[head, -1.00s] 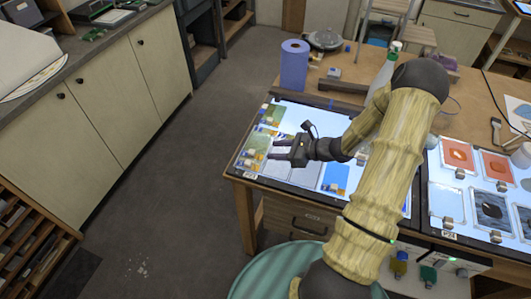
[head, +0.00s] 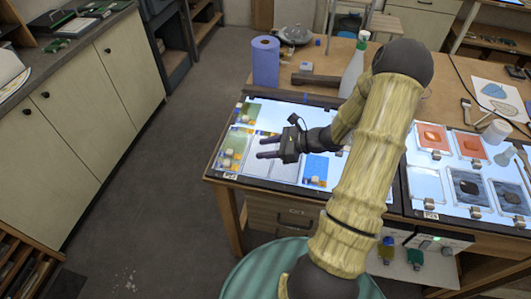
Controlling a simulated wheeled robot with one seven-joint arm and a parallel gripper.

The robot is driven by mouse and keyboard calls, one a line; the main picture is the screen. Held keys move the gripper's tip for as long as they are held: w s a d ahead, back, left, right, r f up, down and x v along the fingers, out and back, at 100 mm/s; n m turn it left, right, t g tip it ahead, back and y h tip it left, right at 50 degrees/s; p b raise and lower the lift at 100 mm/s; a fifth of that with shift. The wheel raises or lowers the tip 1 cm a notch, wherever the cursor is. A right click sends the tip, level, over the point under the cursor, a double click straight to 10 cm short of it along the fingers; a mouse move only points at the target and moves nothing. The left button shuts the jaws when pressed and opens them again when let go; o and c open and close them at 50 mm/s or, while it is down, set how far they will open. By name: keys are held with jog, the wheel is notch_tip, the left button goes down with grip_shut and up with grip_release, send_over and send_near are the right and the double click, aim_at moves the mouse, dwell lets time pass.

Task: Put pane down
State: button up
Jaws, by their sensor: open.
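My gripper (head: 263,148) is open, over the left light panel (head: 228,177) on the wooden table. Its two dark fingers point left and hold nothing that I can see. A pale, clear-looking pane (head: 284,172) lies on the panel under and just below the gripper. Green-yellow panes (head: 236,140) lie on the panel's left side, and a blue pane (head: 316,166) lies to the right of the gripper. The gripper and forearm hide parts of the panel. I cannot tell the exact gap between fingers and panes.
A blue paper roll (head: 265,62), a green-capped spray bottle (head: 354,68) and a dark bar (head: 316,80) stand or lie behind the panel. A second light panel (head: 414,208) with orange and dark panes is at right. Open floor lies left of the table.

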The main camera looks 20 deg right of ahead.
jog(key=s+a+r+n+g+h, duration=0.2)
jog(key=s+a+r+n+h, duration=0.2)
jog(key=s+n, duration=0.3)
jog(key=s+a+r+n+g+h, duration=0.2)
jog(key=s+a+r+n+h, duration=0.2)
jog(key=n, duration=1.3)
notch_tip(320, 180, up, 2)
jog(key=s+h, duration=0.3)
jog(key=shift+r+g, duration=0.15)
jog(key=shift+g, duration=0.15)
